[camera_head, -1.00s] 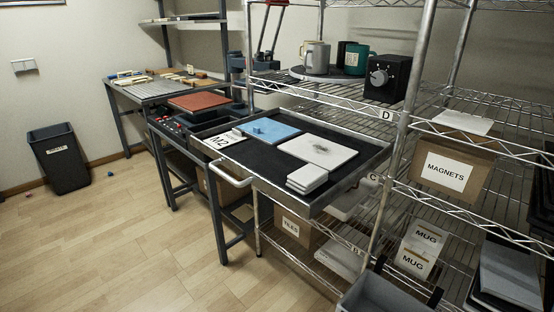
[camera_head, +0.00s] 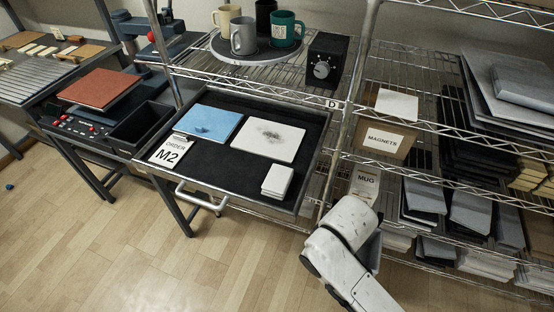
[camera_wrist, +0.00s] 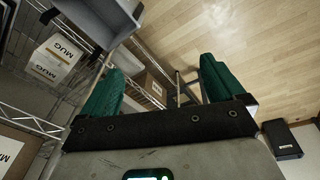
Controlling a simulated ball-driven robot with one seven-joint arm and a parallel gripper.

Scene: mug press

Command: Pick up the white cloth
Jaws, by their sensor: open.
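A flat white cloth (camera_head: 270,137) with a dark smudge in its middle lies in the black-lined pull-out drawer (camera_head: 222,180) of the wire shelf. A blue cloth (camera_head: 208,122) lies to its left, and a small stack of white pads (camera_head: 277,181) lies in front of it. My gripper (camera_wrist: 163,68) shows in the wrist view with its two green fingers wide apart and nothing between them. It points at the floor and lower shelf. In the head view my arm is at the lower right, away from the cloth; the gripper is not visible there.
An "Order M2" card (camera_head: 168,150) lies at the drawer's left. Several mugs (camera_head: 242,35) stand on a round tray above it, beside a black dial box (camera_head: 323,61). A magnets box (camera_head: 389,132) is to the right. A dark bin (camera_wrist: 282,138) stands on open floor.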

